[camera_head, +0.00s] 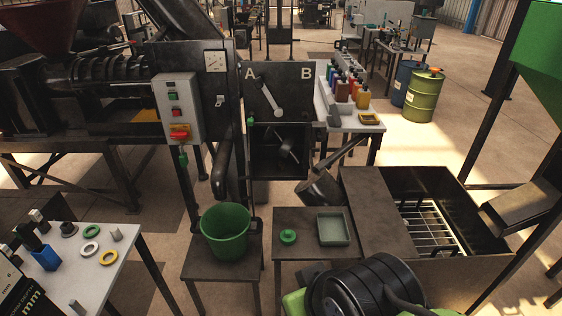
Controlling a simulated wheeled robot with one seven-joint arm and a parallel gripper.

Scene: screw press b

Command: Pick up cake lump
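I cannot make out a cake lump for certain. A small round green piece (288,237) lies on the dark low table (290,216), left of a shallow grey-green tray (333,241). The tray looks empty. A green bucket (226,232) stands on a dark stand left of that table; its inside looks empty. Large black and green rounded parts at the bottom centre appear to be my own arm; my gripper itself does not show.
The press with its A/B lever panel (278,92) stands behind the bucket. A dark cylinder (319,188) hangs behind the tray. A dark bin with a grate (430,228) stands right. A left table (70,270) holds rings and small parts.

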